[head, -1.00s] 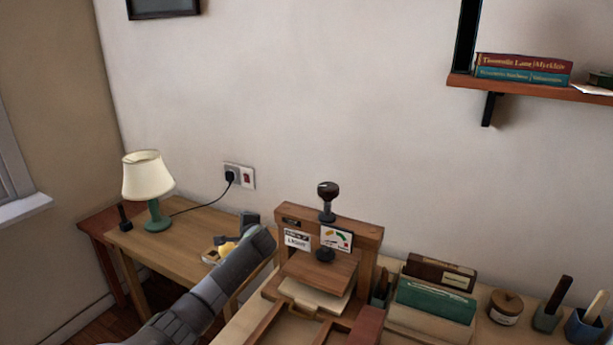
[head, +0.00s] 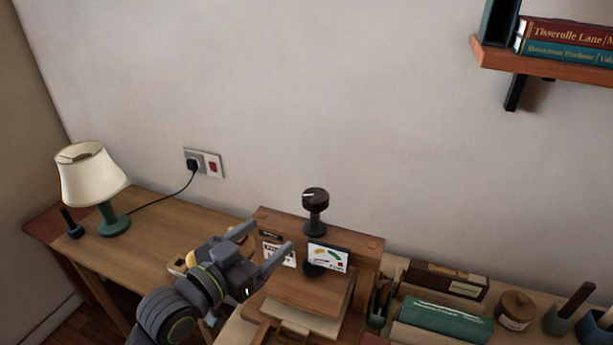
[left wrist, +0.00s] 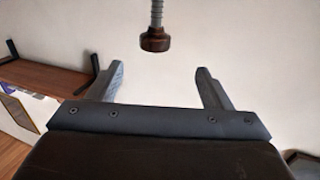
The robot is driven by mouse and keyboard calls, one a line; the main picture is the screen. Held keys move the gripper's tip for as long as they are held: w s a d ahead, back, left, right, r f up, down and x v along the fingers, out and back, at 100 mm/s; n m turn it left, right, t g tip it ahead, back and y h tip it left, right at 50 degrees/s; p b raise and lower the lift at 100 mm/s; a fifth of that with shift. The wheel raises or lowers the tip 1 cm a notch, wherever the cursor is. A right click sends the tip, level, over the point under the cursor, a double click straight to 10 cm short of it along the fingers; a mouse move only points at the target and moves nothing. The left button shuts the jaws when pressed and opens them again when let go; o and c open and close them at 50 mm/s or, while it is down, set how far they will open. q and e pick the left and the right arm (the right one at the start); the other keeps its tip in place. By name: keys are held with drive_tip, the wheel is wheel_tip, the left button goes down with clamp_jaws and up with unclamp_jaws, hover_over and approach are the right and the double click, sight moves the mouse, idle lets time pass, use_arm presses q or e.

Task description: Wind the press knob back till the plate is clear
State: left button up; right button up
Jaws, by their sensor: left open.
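The press knob (head: 315,197) is dark and round with a pale mark on top. It stands on a short screw above the wooden press frame (head: 360,255). The wooden plate (head: 318,292) is below the crossbar, over a pale stack (head: 300,317); whether they touch is unclear. My left gripper (head: 268,238) is open and empty, left of the knob and a little lower, its fingers pointing toward the press. In the left wrist view the knob (left wrist: 155,39) appears beyond and between the open fingertips (left wrist: 161,69), not touched. My right gripper is not in view.
A gauge card (head: 328,257) with coloured marks is on the press front. A lamp (head: 92,175) stands on the left table. A wall shelf (head: 555,65) is at upper right.

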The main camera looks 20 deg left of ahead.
use_arm(q)
drive_tip(key=p, duration=0.3)
approach(323, 191)
drive_tip(key=x, duration=0.9)
drive_tip(key=shift+a+f, duration=0.25)
drive_tip(key=shift+f, duration=0.05)
drive_tip(key=shift+w+d, duration=0.15)
drive_tip(key=shift+w, duration=0.35)
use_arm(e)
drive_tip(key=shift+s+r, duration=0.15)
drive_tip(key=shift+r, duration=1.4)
use_arm(q)
drive_tip(key=shift+c, duration=0.4)
